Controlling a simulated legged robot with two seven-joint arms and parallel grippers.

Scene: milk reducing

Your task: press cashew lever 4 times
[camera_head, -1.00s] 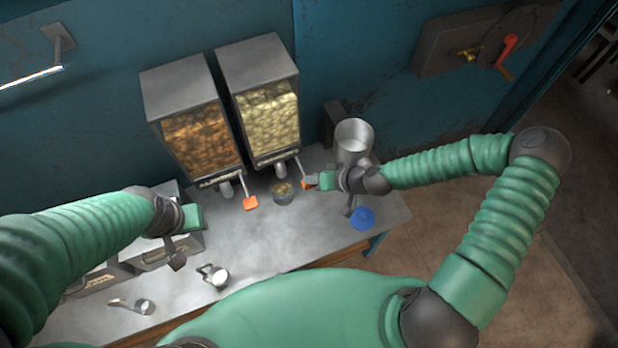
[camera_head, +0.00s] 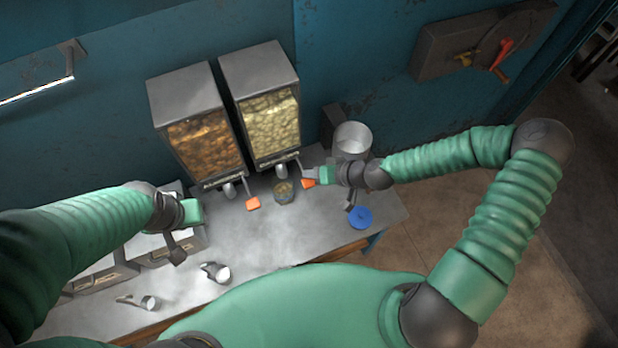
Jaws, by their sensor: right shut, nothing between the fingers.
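The cashew dispenser (camera_head: 271,122) is the right one of two metal bins against the wall, with pale nuts behind its clear front. Its lever ends in an orange paddle (camera_head: 308,183). My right gripper (camera_head: 318,177) is shut and empty, right beside this paddle; I cannot tell whether they touch. A small round container (camera_head: 284,192) with some nuts in it stands below the cashew spout. My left gripper (camera_head: 180,235) hangs over the left part of the table, away from the dispensers; its fingers are not clear.
The other dispenser (camera_head: 204,145) holds brown nuts and has its own orange paddle (camera_head: 253,203). A metal pot (camera_head: 352,138) stands behind my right wrist, and a blue round object (camera_head: 360,217) lies near the table's right edge. Metal cups (camera_head: 216,272) and bins (camera_head: 150,245) are at left.

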